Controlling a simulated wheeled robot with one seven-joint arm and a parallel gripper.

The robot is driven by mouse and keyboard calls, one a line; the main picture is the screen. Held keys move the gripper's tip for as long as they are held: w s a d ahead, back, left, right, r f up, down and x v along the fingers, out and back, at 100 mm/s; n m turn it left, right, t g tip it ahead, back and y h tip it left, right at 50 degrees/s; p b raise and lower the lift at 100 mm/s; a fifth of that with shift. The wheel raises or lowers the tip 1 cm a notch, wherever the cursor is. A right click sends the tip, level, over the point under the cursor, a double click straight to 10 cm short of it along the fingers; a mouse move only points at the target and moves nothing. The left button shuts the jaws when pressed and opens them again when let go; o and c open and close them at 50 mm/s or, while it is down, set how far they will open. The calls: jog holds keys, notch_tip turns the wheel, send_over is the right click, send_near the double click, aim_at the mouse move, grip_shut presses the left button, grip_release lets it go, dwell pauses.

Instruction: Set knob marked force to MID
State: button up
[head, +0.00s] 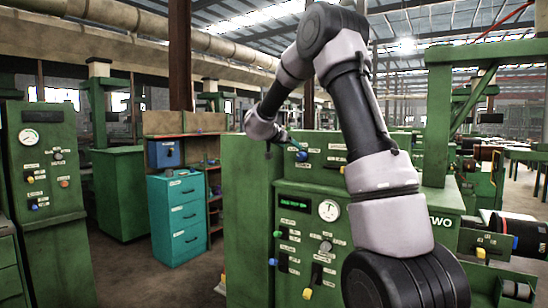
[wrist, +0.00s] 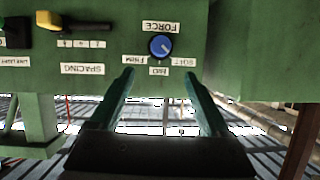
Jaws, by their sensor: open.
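The force knob (wrist: 161,47) is round and blue, on a green panel that appears upside down in the wrist view. The FORCE label (wrist: 160,27) is above it in the picture, with FIRM (wrist: 132,59) at lower left, MID (wrist: 159,71) below and SOFT (wrist: 183,62) at lower right. A pale mark on the knob seems to point lower right, toward SOFT; it is small. My gripper (wrist: 160,73) is open, its teal fingers apart, with the knob just beyond and between their tips, not gripped. A blue knob (head: 302,155) also shows near my gripper in the head view.
A spacing slider with a yellow handle (wrist: 48,20) sits left of the knob in the wrist view. Below my gripper in the head view, a lower panel carries a gauge (head: 329,210) and several controls. A teal drawer cabinet (head: 178,220) stands left.

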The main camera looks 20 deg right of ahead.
aim_at(300, 156)
jog(key=shift+g, duration=0.4)
jog(key=x, duration=1.1)
jog(key=shift+w+a+f, duration=0.2)
jog(key=shift+a+f, duration=0.05)
jog(key=shift+f, duration=0.1)
grip_shut()
